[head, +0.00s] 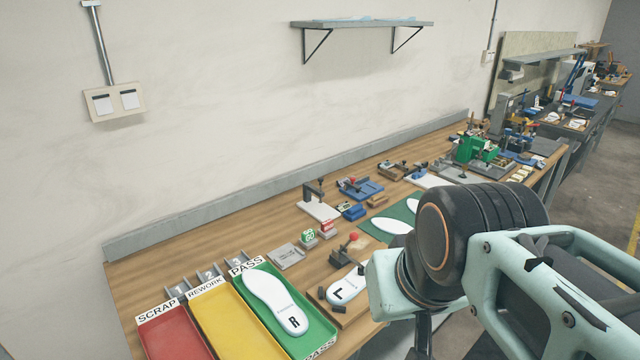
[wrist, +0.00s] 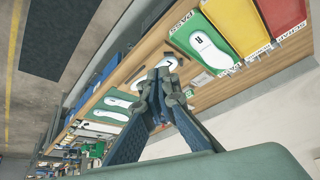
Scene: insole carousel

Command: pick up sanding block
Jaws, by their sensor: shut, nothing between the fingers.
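I cannot tell for sure which item is the sanding block. Candidates in the head view are a small blue block (head: 354,212) and a tan block (head: 377,201), both on the wooden bench (head: 225,237) between the fixtures and the green mat. My gripper (wrist: 158,82) is shut and empty in the wrist view, its fingertips meeting above the bench's front side near the L insole (wrist: 166,58). In the head view my arm covers the bench's front right part, and the fingertips are not clearly visible.
Red (head: 172,335), yellow (head: 228,325) and green (head: 318,332) trays stand at the near left end. The R insole (head: 272,298) lies in the green one. A red-knobbed clamp (head: 346,250) stands by the L insole. A green mat (head: 376,229) holds white insoles. A shelf (head: 362,23) hangs above.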

